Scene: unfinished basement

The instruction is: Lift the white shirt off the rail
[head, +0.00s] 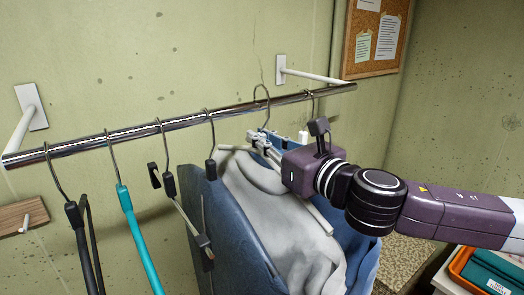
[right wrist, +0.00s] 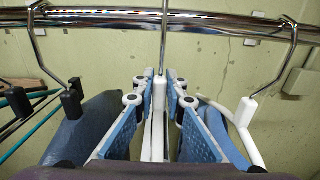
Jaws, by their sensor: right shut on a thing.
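The white shirt (head: 262,205), greyish white, hangs from a pale hanger between blue garments in the head view. My right gripper (head: 258,140) is shut on the neck of this hanger; the right wrist view shows the white neck (right wrist: 158,92) between the two blue-padded fingers. The hanger's wire hook (head: 262,91) stands with its curve above the rail (head: 180,123), higher than the neighbouring hooks. In the right wrist view its stem passes in front of the rail (right wrist: 110,20) and leaves the top of the picture. My left gripper is not in view.
A blue garment (head: 225,235) hangs close on the left, and another (head: 360,245) on the right. Further left are a teal hanger (head: 133,220) and black hangers (head: 80,235). Wall brackets (head: 281,69) hold the rail. A corkboard (head: 362,50) and an orange crate (head: 460,265) are at right.

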